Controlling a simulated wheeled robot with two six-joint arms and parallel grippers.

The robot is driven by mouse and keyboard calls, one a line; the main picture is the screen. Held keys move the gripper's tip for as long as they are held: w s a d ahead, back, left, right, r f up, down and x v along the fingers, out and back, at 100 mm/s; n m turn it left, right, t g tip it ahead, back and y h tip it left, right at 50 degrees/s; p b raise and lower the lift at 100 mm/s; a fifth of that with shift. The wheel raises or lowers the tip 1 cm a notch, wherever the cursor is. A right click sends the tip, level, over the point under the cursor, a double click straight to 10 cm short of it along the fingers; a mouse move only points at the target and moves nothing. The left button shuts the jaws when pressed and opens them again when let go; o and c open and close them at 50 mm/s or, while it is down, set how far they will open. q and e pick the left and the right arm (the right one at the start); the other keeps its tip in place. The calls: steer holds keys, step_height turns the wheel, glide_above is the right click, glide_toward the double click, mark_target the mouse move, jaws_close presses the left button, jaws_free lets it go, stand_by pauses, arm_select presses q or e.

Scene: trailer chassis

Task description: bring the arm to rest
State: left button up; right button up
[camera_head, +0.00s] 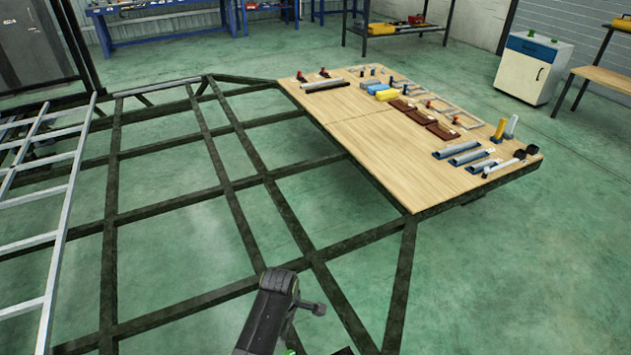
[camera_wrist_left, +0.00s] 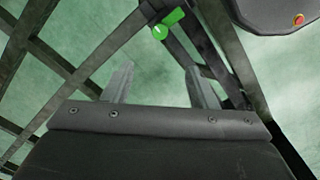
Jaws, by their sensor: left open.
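My left gripper (camera_wrist_left: 157,88) shows in the left wrist view with its two fingers apart and nothing between them. Past the fingers are the dark bars of the chassis frame (camera_wrist_left: 95,60) and the green floor. In the head view a dark arm link of mine (camera_head: 268,312) rises from the bottom centre, over the chassis frame (camera_head: 235,190). No gripper fingers can be made out there. My right gripper is not in view.
A wooden board (camera_head: 385,150) at the frame's right end carries clamps, bars and several small parts. A silver ladder-like rack (camera_head: 55,255) lies at the left. A white cabinet (camera_head: 525,75), blue workbench (camera_head: 165,25) and shelves stand behind. The floor at lower right is clear.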

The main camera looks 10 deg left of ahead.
arm_select(q)
steer(key=shift+s, duration=0.1)
steer(key=s+a+m+t, duration=0.1)
steer(key=s+a+m, duration=0.2)
steer(key=s+a, duration=0.35)
steer(key=s+a+r+m+t+y, duration=0.1)
steer(key=s+a+r+m, duration=0.5)
steer(key=s, duration=0.3)
steer(key=s+a+r+m+t+y, duration=0.1)
steer(key=s+a+r+m+t, duration=0.1)
steer(key=s+a+r+m, duration=0.4)
step_height(320, 180, down, 24)
steer(key=s+g, duration=0.2)
steer(key=s, duration=0.1)
steer(key=s+d+f+h, duration=0.1)
steer(key=s+f, duration=1.3)
steer(key=f, duration=0.1)
steer(key=shift+s+d+g, duration=0.15)
steer(key=shift+d+g, duration=0.1)
steer(key=shift+g, duration=0.15)
